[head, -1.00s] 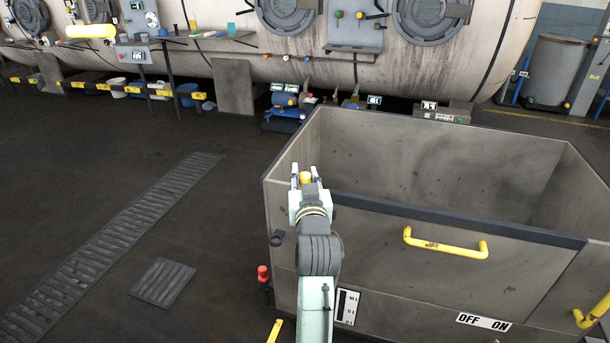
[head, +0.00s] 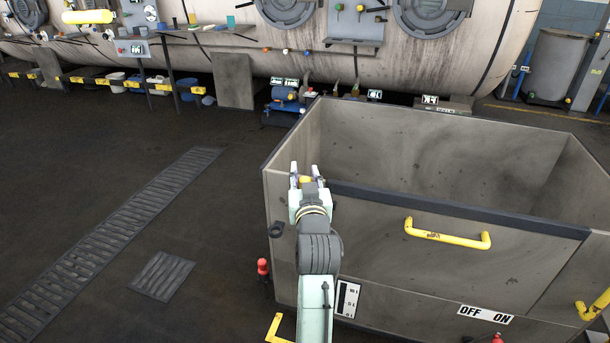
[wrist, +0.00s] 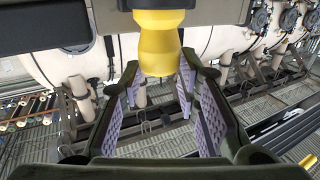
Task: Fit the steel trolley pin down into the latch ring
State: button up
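My gripper (head: 305,172) is at the trolley's near left corner, pointing away from me. Between its fingertips is a yellow grip (head: 306,179), which I take to be the handle of the trolley pin. In the wrist view the yellow grip (wrist: 158,42) stands close between both finger pads, with a dark collar at its upper end. The pin's steel shaft is not clearly visible. A small dark ring (head: 277,229), probably the latch ring, sticks out at the trolley's left front edge, below and left of my gripper.
The large grey open trolley (head: 400,265) fills the right side, with a yellow handle (head: 447,235) on its front. A red knob (head: 262,267) is low at its left edge. Floor gratings (head: 160,275) lie left. The floor there is clear. The dyeing vessel (head: 220,40) spans the back.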

jog(key=o, duration=0.4)
jog(key=shift+c, duration=0.2)
jog(key=s, duration=0.7)
jog(key=shift+s+d, duration=0.25)
jog(key=shift+d, duration=0.1)
